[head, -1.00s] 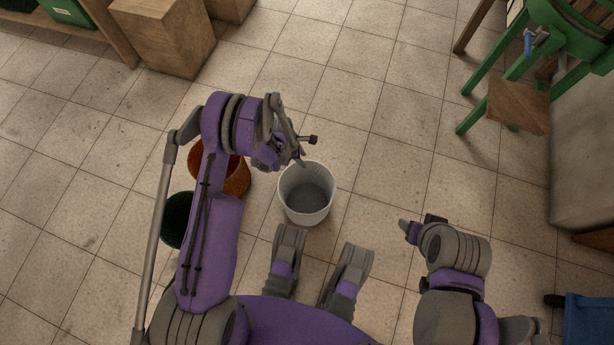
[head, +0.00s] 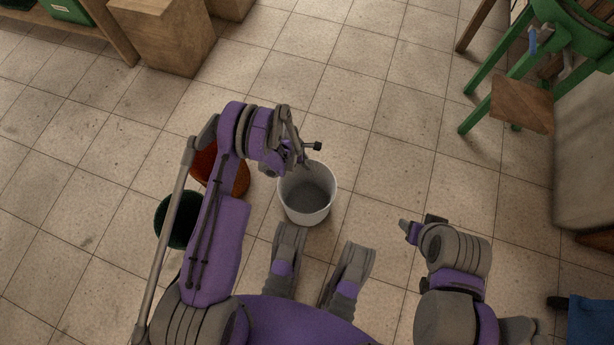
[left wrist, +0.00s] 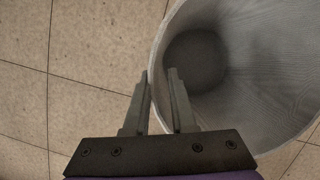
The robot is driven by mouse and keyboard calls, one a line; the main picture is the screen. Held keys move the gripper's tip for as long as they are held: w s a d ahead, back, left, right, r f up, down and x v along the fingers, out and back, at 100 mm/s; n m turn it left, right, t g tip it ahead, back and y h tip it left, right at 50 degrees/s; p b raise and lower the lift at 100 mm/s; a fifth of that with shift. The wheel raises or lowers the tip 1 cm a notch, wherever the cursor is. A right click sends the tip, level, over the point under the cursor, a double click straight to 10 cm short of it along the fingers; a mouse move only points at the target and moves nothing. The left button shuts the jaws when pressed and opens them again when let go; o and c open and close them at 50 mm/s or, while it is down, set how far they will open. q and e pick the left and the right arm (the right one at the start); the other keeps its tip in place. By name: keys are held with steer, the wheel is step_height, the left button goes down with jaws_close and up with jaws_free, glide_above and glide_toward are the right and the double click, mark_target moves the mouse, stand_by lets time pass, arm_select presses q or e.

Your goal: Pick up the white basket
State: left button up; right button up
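The white basket (head: 307,213) stands upright on the tiled floor in front of my base, with its open top facing up. It looks empty. My left gripper (head: 304,163) is at the basket's far rim in the head view. In the left wrist view the fingers of my left gripper (left wrist: 162,82) are apart, one outside the white basket (left wrist: 262,75) and one over its opening, with the rim between them. I cannot tell whether either finger touches the wall. My right gripper (head: 408,228) hangs to the right, away from the basket; its finger opening is not clear.
An orange basket (head: 205,165) and a dark green basket (head: 168,215) stand left of the white one, partly behind my left arm. A green-framed stand (head: 488,85) is at the upper right and a wooden block (head: 175,38) at the upper left.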

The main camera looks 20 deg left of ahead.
arm_select(q)
jaws_close()
stand_by(1.1)
